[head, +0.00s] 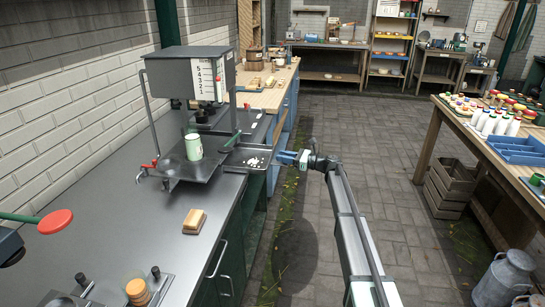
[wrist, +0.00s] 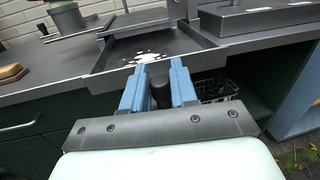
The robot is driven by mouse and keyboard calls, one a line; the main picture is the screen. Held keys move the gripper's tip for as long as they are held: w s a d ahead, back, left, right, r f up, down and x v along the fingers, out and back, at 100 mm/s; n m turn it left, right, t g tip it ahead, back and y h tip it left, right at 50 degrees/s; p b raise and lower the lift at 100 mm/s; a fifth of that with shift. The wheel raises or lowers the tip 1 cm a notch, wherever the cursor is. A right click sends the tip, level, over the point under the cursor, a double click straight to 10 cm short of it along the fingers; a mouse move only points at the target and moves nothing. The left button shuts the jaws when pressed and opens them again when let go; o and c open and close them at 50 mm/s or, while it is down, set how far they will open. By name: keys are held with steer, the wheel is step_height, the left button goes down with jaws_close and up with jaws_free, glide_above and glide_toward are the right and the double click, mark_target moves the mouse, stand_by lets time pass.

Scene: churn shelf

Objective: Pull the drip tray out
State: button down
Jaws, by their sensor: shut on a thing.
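The drip tray (head: 237,160) is a shallow dark grey tray with white splashes on its floor. It sticks out to the right of the filling machine (head: 200,75), past the counter edge. It fills the upper middle of the wrist view (wrist: 190,42). My gripper (head: 279,158) is at the tray's front side. In the wrist view its blue fingers (wrist: 159,88) are shut around the dark round handle at the middle of the tray's front wall. The handle is partly hidden between the fingers. The tray's back end is hard to make out.
A green and white cup (head: 193,147) stands on the machine's plate, left of the tray. A butter-like block (head: 194,220) lies on the dark counter (head: 120,190). The aisle floor (head: 370,130) is clear; a table with bottles and a blue tray (head: 515,150) stands at right.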

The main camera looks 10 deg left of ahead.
steer(key=shift+d, duration=0.5)
steer(key=c, duration=1)
jaws_free()
steer(key=d, duration=0.4)
steer(key=s+d, duration=0.1)
steer(key=d, duration=0.4)
steer(key=s+d, duration=0.1)
steer(key=d, duration=0.3)
steer(key=shift+s+d, duration=0.1)
steer(key=shift+d, duration=0.2)
